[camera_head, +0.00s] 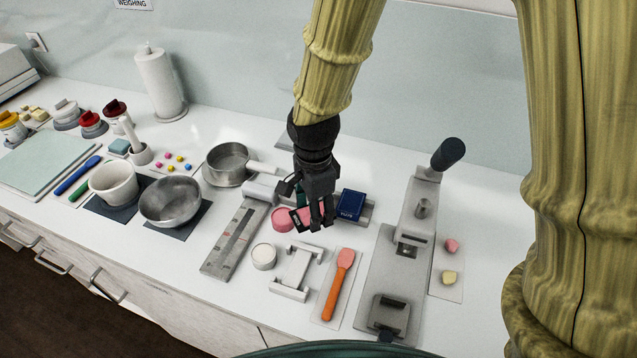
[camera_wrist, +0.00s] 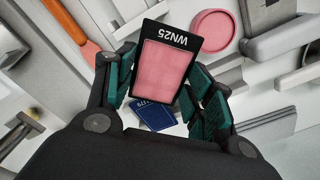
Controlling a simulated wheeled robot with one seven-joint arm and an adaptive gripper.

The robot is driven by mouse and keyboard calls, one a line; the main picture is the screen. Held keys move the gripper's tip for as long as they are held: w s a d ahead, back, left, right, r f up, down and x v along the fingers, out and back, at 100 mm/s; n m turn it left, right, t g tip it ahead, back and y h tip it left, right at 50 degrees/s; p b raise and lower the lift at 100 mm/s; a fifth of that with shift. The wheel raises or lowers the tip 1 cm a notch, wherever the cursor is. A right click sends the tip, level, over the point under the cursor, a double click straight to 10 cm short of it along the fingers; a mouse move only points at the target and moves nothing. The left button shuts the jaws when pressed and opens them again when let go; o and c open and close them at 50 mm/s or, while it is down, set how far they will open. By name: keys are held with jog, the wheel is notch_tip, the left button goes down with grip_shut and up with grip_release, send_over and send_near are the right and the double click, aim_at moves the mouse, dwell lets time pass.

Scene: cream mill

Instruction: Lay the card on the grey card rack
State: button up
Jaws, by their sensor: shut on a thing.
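My gripper (camera_head: 318,222) is shut on a card (camera_wrist: 171,68), holding it above the counter. The card has a black border, a pink face and the label WN25, which reads upside down in the wrist view. In the head view my fingers cover most of it. The grey card rack (camera_head: 368,213) appears to lie beside and behind my gripper, partly hidden by it. A dark blue card (camera_head: 351,204) is at the rack, just right of my gripper; it also shows below the held card in the wrist view (camera_wrist: 152,115).
A round pink dish (camera_head: 283,219) sits close left of my gripper. A grey slotted board (camera_head: 222,252), a white tub (camera_head: 263,257), a white stand (camera_head: 296,271) and an orange spatula (camera_head: 338,285) lie in front. A tall grey press (camera_head: 415,215) stands at right.

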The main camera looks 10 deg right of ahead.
jog(key=w+d+p, duration=0.1)
jog(key=w, duration=0.2)
jog(key=w+d+p, duration=0.1)
jog(key=w, duration=0.2)
jog(key=w+d+f, duration=0.1)
jog(key=w, duration=0.2)
jog(key=shift+w+d+p, duration=0.1)
jog(key=shift+w+p, duration=0.1)
jog(key=shift+p, duration=0.2)
jog(key=shift+f+p, duration=0.8)
jog(key=shift+f, duration=0.9)
jog(key=shift+f, duration=0.2)
jog(key=o, duration=0.9)
jog(key=shift+o, duration=0.2)
jog(key=shift+r, duration=0.15)
notch_tip(320, 180, up, 12)
jog(key=b, duration=0.3)
jog(key=shift+s, duration=0.1)
